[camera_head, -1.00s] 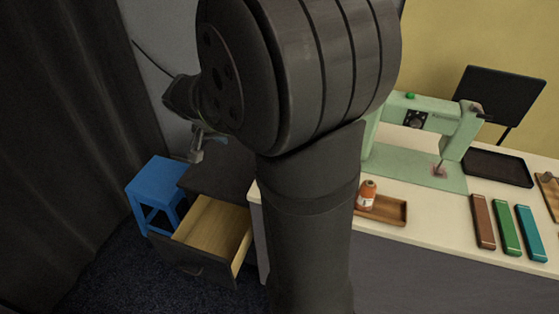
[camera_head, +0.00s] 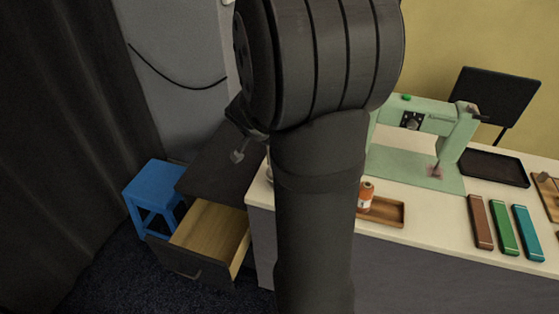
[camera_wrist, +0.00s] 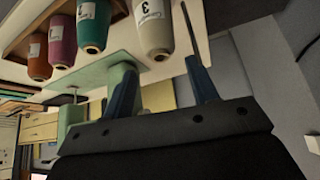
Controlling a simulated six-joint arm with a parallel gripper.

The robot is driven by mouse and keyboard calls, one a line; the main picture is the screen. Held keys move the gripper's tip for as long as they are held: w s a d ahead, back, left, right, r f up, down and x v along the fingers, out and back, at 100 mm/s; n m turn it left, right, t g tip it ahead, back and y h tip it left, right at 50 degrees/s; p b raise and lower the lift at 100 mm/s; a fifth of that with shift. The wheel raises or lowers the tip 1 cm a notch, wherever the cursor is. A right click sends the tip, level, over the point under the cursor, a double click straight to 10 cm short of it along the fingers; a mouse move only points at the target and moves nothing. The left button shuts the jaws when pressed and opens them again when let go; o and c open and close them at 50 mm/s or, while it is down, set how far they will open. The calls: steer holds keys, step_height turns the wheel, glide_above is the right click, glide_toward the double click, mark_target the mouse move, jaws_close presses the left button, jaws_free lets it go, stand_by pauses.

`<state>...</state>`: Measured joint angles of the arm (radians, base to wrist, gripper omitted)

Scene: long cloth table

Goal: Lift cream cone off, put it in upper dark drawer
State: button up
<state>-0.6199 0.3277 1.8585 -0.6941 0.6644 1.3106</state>
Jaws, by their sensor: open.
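The cream cone (camera_wrist: 153,25) with a "3" on its label appears upside down in the wrist view, beyond the gap between my fingertips. My gripper (camera_wrist: 160,68) is open and empty, with a finger low on either side of that gap. In the head view my arm hides the cream cone and most of the gripper; one grey finger (camera_head: 238,155) shows left of the arm. The dark cabinet (camera_head: 222,172) has a drawer (camera_head: 212,230) pulled open, with a bare wooden inside. I cannot tell whether another drawer lies below it.
Teal (camera_wrist: 93,25), magenta (camera_wrist: 62,40) and orange (camera_wrist: 38,55) cones stand beside the cream one. A green sewing machine (camera_head: 455,130), a dark tray (camera_head: 495,168) and coloured bars (camera_head: 505,228) lie right. A blue stool (camera_head: 152,187) stands left of the cabinet.

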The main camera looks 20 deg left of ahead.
steer(key=shift+s+x, duration=0.15)
steer(key=shift+x, duration=1.45)
steer(key=shift+s+x, duration=0.15)
steer(key=shift+x, duration=1.4)
steer(key=shift+f, duration=0.2)
steer(key=c, duration=0.8)
